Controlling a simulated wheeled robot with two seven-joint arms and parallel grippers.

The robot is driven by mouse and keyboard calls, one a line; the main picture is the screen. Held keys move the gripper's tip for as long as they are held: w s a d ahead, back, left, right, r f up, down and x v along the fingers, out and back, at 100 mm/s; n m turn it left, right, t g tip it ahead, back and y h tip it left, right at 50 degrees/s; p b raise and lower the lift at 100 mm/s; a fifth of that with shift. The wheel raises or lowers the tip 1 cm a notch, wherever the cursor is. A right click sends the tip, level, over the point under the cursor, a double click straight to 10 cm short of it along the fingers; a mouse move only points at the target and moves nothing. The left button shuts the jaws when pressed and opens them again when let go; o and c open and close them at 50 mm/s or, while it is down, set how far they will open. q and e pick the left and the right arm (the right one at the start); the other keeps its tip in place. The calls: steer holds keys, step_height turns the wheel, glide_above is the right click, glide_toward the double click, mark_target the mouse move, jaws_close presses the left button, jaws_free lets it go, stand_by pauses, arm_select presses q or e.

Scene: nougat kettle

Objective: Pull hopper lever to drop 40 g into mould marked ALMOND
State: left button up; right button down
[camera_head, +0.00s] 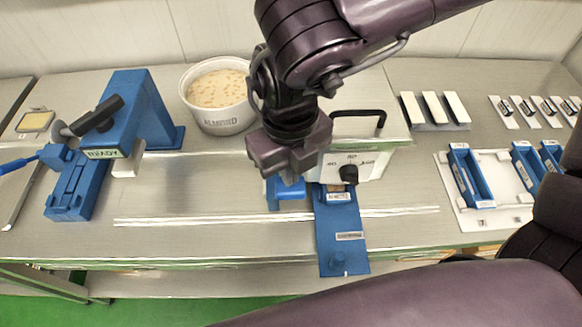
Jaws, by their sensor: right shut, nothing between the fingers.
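The white dosing hopper (372,160) stands right of centre, with a dial and a black knob (348,174) on its front. A black bent bar (372,113) sticks up at its top and may be the lever. A blue mould (337,196) with a small label sits under the front; the label is too small to read surely. My right gripper (290,178) is shut and empty, pointing down just left of the hopper front, above a blue part (289,192). It hides part of the hopper's left side. My left gripper is not in view.
A blue slide (342,255) runs toward the table's front edge. A white tub (221,120) of pale nut pieces stands behind left. A blue press (140,110) marked READY is at left. Blue moulds (470,178) lie on a white tray (500,213) at right. The table (200,220) is clear centre-left.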

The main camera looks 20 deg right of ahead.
mark_target(291, 189)
steer(key=shift+f+b, duration=1.9)
steer(key=shift+f, duration=1)
step_height(291, 189, up, 10)
steer(key=p, duration=0.8)
